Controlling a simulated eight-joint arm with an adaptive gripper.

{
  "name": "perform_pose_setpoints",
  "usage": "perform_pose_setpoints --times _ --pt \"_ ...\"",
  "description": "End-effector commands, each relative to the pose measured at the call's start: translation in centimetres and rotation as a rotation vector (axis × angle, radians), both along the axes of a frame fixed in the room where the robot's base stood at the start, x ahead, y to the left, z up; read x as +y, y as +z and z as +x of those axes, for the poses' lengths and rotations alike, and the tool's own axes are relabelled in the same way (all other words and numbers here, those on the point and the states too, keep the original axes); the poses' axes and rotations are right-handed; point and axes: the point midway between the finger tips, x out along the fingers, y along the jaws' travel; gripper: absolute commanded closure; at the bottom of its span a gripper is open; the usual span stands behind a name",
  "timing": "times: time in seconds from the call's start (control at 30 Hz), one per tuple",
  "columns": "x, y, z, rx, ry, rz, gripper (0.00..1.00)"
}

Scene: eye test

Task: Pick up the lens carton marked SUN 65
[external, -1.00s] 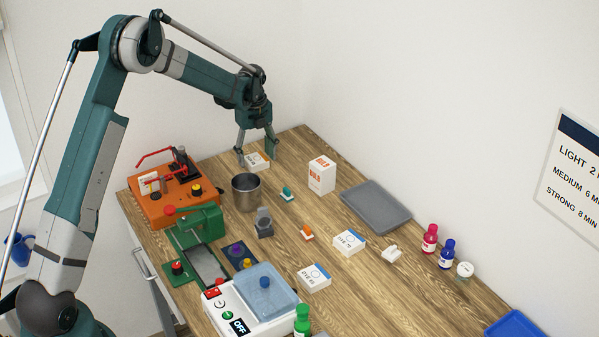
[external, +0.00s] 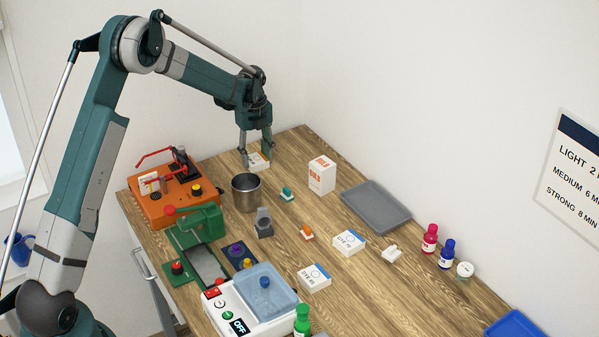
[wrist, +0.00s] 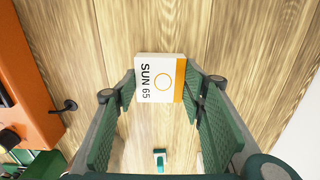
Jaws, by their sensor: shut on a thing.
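The lens carton marked SUN 65 (wrist: 153,88) is a small flat white box with an orange band and ring; its lettering is legible in the wrist view. In the external view the carton (external: 259,163) is at the far end of the wooden table, partly hidden by the fingers. My gripper (external: 257,157) is shut on it, with one finger at each side. In the wrist view the gripper (wrist: 160,88) has its green pads against the carton's two ends. I cannot tell any gap between carton and table.
A metal cup (external: 246,193) stands close in front, with an orange device (external: 172,207) to the left. A tall white carton (external: 322,177), a grey tray (external: 376,207) and two blue-banded cartons (external: 348,243) (external: 314,279) lie to the right. A teal-topped item (wrist: 160,160) is nearby.

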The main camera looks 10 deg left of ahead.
Motion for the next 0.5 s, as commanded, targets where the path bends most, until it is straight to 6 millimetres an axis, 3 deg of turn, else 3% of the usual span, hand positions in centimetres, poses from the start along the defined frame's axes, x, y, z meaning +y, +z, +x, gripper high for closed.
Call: perform_pose_setpoints --times 0.27,0.5 --pt "0.0 0.3 0.0 0.0 0.0 0.0 0.71" --pt "0.0 2.1 0.0 0.0 0.0 0.0 0.71"
